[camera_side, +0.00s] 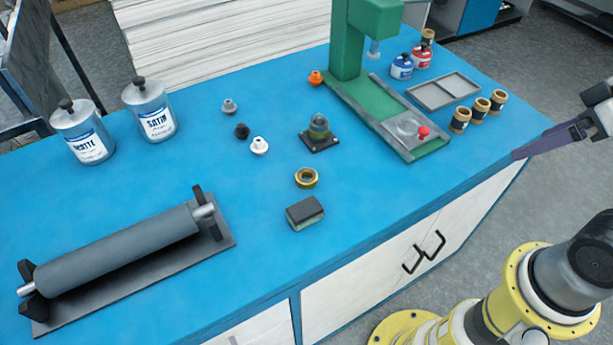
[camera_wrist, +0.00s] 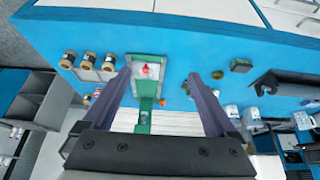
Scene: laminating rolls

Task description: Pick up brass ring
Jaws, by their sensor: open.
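The brass ring (camera_side: 306,178) lies flat on the blue bench top, near the middle of the side view. It shows as a small yellowish ring to the right of my fingers in the wrist view (camera_wrist: 217,75). My gripper (camera_side: 517,153) is at the right of the side view, past the bench's right end and well apart from the ring. In the wrist view its two purple fingers (camera_wrist: 159,75) are spread apart with nothing held between them.
A dark block (camera_side: 305,213) lies just in front of the ring, and a fitting on a black plate (camera_side: 319,133) stands behind it. Small jars (camera_side: 460,121) and a roller (camera_side: 120,250) flank the area.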

